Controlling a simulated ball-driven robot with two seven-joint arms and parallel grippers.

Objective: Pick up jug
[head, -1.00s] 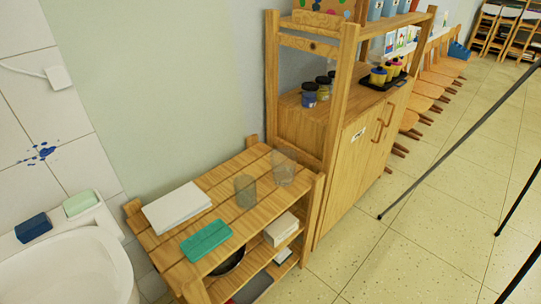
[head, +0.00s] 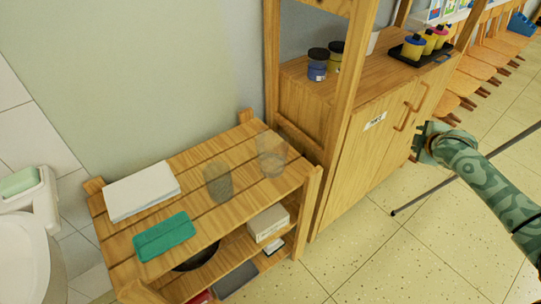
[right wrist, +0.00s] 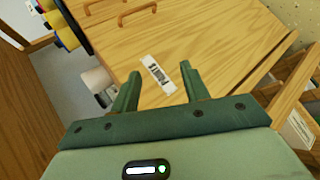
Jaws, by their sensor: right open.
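Two clear see-through vessels stand upright on the top of the low slatted wooden shelf (head: 150,236) in the head view. One is a greyish vessel (head: 218,183) near the middle; the other is a clearer vessel (head: 271,155) close to the back right corner. I cannot tell which is the jug, as no handle shows clearly. My right gripper (head: 418,142) is to their right, in front of the tall cabinet and well apart from both. In the right wrist view its fingers (right wrist: 160,72) are open and empty, facing the cabinet door. My left gripper is not in view.
A white paper stack (head: 140,190) and a teal case (head: 164,236) lie left of the vessels. The tall wooden cabinet (head: 345,160) with its post rises at the shelf's right. A white sink (head: 25,265) is at far left. Open tiled floor (head: 400,250) lies at right.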

